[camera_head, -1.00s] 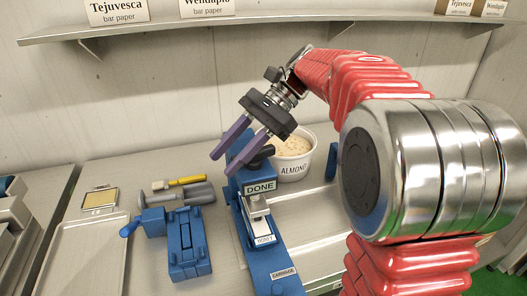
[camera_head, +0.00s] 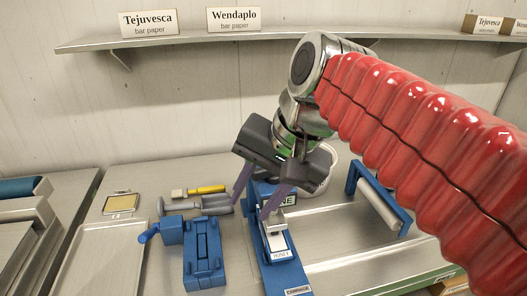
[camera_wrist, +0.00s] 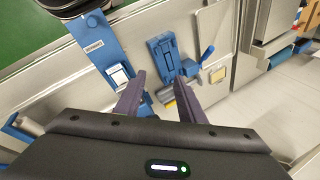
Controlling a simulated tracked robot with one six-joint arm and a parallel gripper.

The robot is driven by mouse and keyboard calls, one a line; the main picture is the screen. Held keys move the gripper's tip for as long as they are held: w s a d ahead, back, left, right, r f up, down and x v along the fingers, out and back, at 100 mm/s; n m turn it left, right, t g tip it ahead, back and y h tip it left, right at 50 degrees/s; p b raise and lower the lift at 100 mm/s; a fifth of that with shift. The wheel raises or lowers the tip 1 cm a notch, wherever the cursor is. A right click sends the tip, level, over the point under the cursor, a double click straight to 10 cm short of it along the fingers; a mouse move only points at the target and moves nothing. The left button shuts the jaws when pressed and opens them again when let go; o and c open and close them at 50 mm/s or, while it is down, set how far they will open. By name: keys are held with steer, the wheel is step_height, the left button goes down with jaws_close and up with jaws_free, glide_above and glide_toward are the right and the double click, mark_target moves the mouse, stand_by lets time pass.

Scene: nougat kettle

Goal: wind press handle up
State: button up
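A blue press (camera_head: 203,262) stands on the steel counter, left of centre in the head view. Its blue crank handle (camera_head: 149,233) sticks out to its left and slants down to the left. In the wrist view the press (camera_wrist: 165,55) lies beyond my fingertips, with the handle (camera_wrist: 208,52) on its right. My gripper (camera_head: 252,208) is open and empty, with its purple fingers pointing down. It hangs over the long blue stand, to the right of the press and apart from the handle. Both fingers (camera_wrist: 158,80) show spread in the wrist view.
The long blue stand (camera_head: 284,272) has HONEY and partly hidden DONE labels. Behind my gripper is a white tub (camera_head: 330,158). A blue roller frame (camera_head: 403,213) stands right. A yellow-handled tool (camera_head: 206,189) lies behind the press, a tray (camera_head: 72,285) left.

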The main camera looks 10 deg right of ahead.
steer(key=s+d+f+n+t+h, duration=0.1)
steer(key=s+d+f+n+h, duration=0.1)
steer(key=f, duration=0.5)
steer(key=s+d+f+n+t+h, duration=0.1)
steer(key=s+d+f+n, duration=0.2)
steer(key=d+f, duration=0.3)
steer(key=shift+s+f+n+h, duration=0.2)
steer(key=shift+f+n+h, duration=0.2)
steer(key=shift+f, duration=0.05)
steer(key=shift+c, duration=0.6)
